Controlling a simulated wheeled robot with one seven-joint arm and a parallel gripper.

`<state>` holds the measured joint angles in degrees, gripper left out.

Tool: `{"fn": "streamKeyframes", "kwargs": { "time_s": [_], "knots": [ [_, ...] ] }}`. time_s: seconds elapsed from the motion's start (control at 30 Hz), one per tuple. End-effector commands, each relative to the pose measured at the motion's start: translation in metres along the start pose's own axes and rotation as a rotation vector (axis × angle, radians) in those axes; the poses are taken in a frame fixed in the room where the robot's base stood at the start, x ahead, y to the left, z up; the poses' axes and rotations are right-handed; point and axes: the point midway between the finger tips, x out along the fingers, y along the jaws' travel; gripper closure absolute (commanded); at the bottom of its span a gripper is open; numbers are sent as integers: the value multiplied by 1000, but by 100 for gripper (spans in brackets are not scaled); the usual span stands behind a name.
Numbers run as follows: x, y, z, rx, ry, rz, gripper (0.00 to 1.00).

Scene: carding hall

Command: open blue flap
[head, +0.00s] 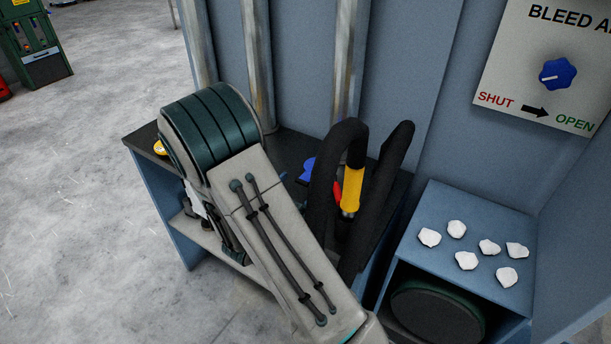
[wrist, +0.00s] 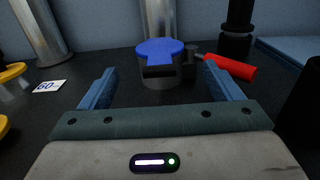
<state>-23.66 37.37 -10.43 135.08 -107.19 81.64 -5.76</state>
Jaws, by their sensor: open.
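The blue flap (wrist: 160,48) is a round blue lid with a tab at its front, lying flat and apparently closed on a short grey cylinder (wrist: 161,83). A dark bar crosses the cylinder's front just under the tab. In the head view only part of the blue flap (head: 308,169) shows, past my arm. My gripper (wrist: 159,68) is open and empty in the wrist view, with one blue finger on each side in front of the flap. No contact shows. In the head view my arm hides most of the gripper.
A red handle (wrist: 231,68) sticks out right of the flap. Pipes (head: 257,70) stand behind. Thick black hose with a yellow sleeve (head: 352,190) rises close right of my arm.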

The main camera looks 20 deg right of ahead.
Motion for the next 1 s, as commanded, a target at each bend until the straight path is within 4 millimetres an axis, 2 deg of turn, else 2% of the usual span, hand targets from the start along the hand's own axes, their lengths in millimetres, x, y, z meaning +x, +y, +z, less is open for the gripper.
{"fn": "streamKeyframes", "kwargs": {
  "time_s": [0.1,0.3,0.63,0.67,0.87,0.9,1.0],
  "knots": [
    [21,0,1,0,1,-1,15],
    [40,0,0,0,1,1,15],
    [44,1,0,1,1,3,15],
    [44,1,0,1,1,3,17],
    [44,1,0,1,1,3,73],
    [44,1,0,1,1,3,78],
    [43,2,1,1,4,5,78]
  ]
}}
